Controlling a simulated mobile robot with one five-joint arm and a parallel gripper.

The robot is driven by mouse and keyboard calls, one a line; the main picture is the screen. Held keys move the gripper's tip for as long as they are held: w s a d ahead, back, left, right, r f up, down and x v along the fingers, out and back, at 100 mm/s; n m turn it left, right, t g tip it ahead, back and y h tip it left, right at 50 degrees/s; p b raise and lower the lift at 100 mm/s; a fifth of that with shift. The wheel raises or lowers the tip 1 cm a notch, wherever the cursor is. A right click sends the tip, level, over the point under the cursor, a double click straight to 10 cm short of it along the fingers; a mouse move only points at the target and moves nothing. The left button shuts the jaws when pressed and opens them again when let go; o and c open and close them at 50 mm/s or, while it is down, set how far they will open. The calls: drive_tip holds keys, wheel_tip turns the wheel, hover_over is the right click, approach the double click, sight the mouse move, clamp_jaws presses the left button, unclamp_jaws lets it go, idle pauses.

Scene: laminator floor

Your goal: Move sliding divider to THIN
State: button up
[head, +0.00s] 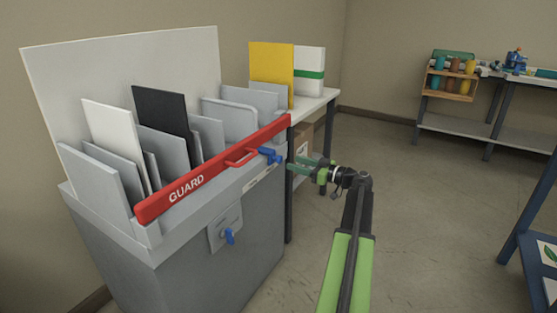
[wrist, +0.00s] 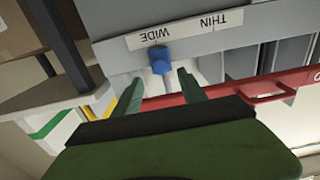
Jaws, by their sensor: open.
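The sliding divider's blue knob (head: 270,155) is at the right end of the grey cabinet's top front edge in the head view. In the wrist view the blue knob (wrist: 160,60) sits by the word WIDE on a white label strip (wrist: 185,30), which appears upside down; THIN is to the right of it there. My gripper (head: 292,164) is just right of the knob in the head view. In the wrist view my gripper (wrist: 162,78) is open and empty, with the knob just ahead of and roughly centred between the fingertips. I cannot tell whether they touch.
A red GUARD bar (head: 200,175) with a handle slants across the cabinet front (head: 185,270), close to the knob. Grey, white and black panels stand behind it. A blue lever (head: 229,236) is lower on the cabinet.

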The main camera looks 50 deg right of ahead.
sight(281, 159)
drive_tip(key=x, duration=0.8)
drive_tip(key=shift+s, duration=0.1)
drive_tip(key=shift+c, duration=0.4)
clamp_jaws()
